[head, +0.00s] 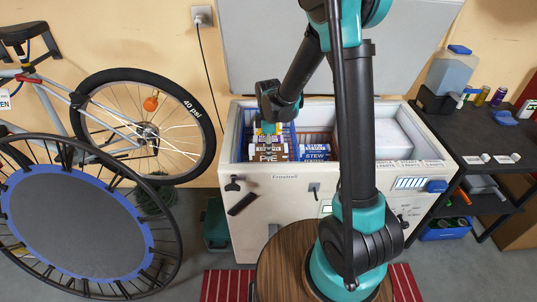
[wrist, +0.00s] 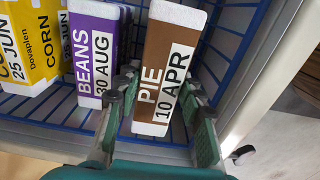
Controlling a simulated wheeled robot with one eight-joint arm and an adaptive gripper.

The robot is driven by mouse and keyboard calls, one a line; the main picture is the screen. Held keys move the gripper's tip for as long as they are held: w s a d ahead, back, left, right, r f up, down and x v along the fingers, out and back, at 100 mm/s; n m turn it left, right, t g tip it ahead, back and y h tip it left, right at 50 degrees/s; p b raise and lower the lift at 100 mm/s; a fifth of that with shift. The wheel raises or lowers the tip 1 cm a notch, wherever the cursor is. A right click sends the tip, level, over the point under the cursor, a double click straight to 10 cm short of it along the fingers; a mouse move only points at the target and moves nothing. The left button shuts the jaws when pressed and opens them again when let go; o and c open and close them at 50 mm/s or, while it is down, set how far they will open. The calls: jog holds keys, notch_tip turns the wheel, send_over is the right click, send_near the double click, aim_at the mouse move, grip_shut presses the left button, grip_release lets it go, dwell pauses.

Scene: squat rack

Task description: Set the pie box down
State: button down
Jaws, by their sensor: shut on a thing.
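The pie box (wrist: 165,75) is brown with white ends and reads PIE, 10 APR. It stands between the two fingers of my gripper (wrist: 155,108) in the wrist view, and the gripper is shut on it. In the head view the pie box (head: 268,153) shows at the front of the blue wire basket (head: 241,140) inside the open chest freezer (head: 285,205), below my gripper (head: 272,122). I cannot tell whether its underside touches the basket.
A purple beans box (wrist: 95,50) stands close left of the pie box, with yellow corn boxes (wrist: 30,45) further left. The basket's wire wall runs close on the right. A blue stew box (head: 314,152) lies in the neighbouring compartment. The freezer lid (head: 255,50) is raised.

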jog(key=shift+f, duration=1.45)
jog(key=shift+f, duration=0.15)
jog(key=c, duration=1.2)
grip_release()
